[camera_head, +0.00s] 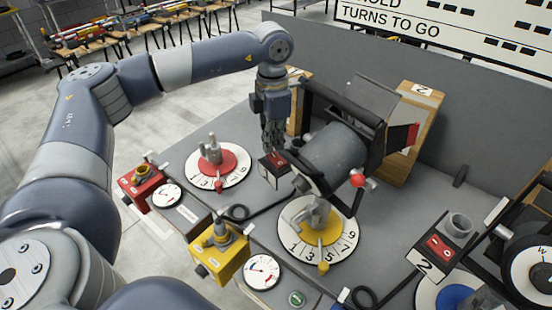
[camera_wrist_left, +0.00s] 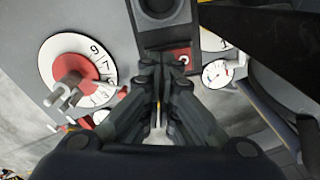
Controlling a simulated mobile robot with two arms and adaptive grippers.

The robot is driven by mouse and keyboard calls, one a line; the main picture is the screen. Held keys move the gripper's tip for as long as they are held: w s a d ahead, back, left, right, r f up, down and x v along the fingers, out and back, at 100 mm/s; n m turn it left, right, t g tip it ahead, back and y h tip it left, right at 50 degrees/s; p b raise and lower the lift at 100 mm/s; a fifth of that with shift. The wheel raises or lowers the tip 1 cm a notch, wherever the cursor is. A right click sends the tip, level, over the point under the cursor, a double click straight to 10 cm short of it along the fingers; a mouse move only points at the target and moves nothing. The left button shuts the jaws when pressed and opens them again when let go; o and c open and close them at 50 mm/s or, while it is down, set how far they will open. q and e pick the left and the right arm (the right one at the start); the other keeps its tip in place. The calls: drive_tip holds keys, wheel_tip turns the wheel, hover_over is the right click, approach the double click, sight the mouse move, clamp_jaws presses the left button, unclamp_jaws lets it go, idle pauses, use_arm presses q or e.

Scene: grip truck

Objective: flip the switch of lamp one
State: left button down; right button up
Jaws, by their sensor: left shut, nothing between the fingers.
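A small dark switch box with a red switch (camera_head: 279,161) stands on the grey bench, left of a big grey drum-shaped lamp (camera_head: 335,155) in a black frame. Its number cannot be read. A red switch also shows in the left wrist view (camera_wrist_left: 182,57), just beyond my fingers. My left gripper (camera_head: 270,146) points down right over this box, shut and empty. Its fingers show together in the left wrist view (camera_wrist_left: 158,112). Whether they touch the switch cannot be told. Another switch box, marked 2, has a red switch (camera_head: 438,246) at the right. My right gripper is out of view.
A red dial (camera_head: 224,175) and a yellow-pointer dial (camera_head: 327,246) lie left and front of the lamp. Red (camera_head: 139,188) and yellow (camera_head: 222,258) valve boxes line the front edge. A wooden box (camera_head: 416,125) stands behind the lamp. Black cables lie on the bench.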

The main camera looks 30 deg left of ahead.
sight(273, 155)
use_arm(q)
drive_tip(key=shift+f+b, duration=0.8)
drive_tip(key=shift+f, duration=0.3)
idle(0.9)
drive_tip(key=shift+r+p, duration=2.3)
drive_tip(key=shift+r, duration=1.25)
